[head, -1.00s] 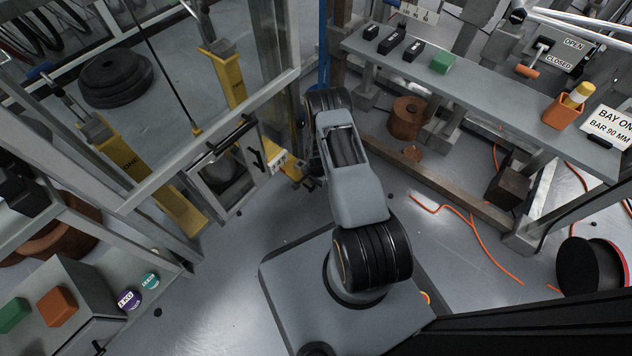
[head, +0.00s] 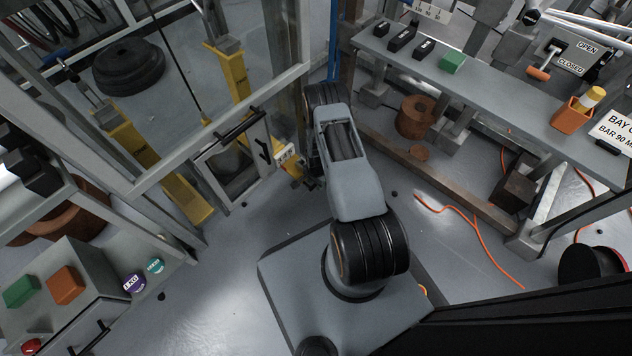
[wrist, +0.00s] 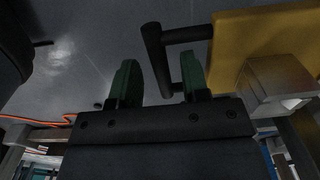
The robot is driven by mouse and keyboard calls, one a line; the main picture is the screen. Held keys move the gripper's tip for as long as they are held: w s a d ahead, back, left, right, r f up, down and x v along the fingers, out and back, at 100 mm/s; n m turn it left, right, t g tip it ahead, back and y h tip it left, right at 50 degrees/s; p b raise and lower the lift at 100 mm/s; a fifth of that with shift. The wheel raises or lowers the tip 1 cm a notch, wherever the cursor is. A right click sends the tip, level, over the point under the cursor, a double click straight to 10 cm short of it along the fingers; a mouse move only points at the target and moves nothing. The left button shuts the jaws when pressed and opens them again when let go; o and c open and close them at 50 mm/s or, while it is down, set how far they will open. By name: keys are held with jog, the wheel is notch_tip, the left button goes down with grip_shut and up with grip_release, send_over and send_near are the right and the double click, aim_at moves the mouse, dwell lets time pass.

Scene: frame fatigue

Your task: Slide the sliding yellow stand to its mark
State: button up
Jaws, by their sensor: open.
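The yellow stand (wrist: 236,42) fills the upper right of the wrist view, with a black bar handle (wrist: 156,60) standing off its side. My gripper (wrist: 158,80) is open; its two green-padded fingers are apart, and the handle's bar shows between them, closer to the right finger. I cannot tell whether a finger touches it. In the head view, a yellow foot (head: 291,167) with a pale label shows beside my gripper, which my arm mostly hides. A yellow upright (head: 234,80) stands behind the frame, and another yellow stand (head: 160,165) is at the left. I cannot make out the mark.
A clear-panelled door (head: 235,165) with black handles is just left of my gripper. A grey bench (head: 500,90) with blocks and an orange cup (head: 571,116) is at the right. An orange cable (head: 475,235) lies on the floor. The floor left of my base is mostly clear.

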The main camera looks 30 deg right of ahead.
notch_tip(320, 180, up, 14)
jog(key=p, duration=0.5)
jog(key=shift+p, duration=0.35)
